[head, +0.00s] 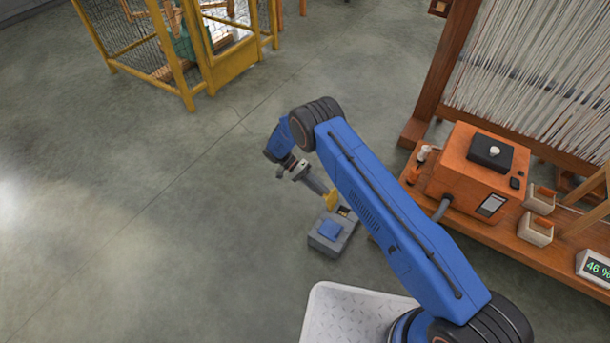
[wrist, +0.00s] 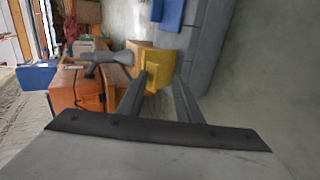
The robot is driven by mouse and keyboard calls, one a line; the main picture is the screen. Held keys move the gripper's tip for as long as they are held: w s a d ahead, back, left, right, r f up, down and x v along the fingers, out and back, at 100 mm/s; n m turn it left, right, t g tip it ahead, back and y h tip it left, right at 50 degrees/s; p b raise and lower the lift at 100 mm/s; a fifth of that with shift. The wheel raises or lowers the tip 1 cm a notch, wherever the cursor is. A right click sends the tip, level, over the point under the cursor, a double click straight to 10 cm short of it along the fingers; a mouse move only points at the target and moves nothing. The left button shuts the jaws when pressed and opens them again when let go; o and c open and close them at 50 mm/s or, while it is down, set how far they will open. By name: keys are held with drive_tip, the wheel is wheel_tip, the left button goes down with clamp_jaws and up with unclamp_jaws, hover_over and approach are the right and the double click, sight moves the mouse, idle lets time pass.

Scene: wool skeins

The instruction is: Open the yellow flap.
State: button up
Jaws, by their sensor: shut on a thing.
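The yellow flap (head: 331,200) is at the far end of a small grey box (head: 327,245) on the floor, beside my arm. It appears raised above the box top, with a dark, partly hidden spot next to it. In the wrist view the flap (wrist: 158,77) sits between my two fingertips. My gripper (wrist: 160,80) is shut on it. In the head view my gripper (head: 322,190) reaches down to the flap from the upper left. A blue panel (head: 330,230) lies on the near part of the box. The flap's hinge is not clear.
A wooden bench with an orange box (head: 475,170) and small bins (head: 535,229) stands to the right, below a loom (head: 540,70). A yellow-framed cage (head: 190,60) stands at the upper left. The floor on the left is clear.

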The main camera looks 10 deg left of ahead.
drive_tip(key=v, duration=1.6)
drive_tip(key=shift+s+d+r, duration=0.1)
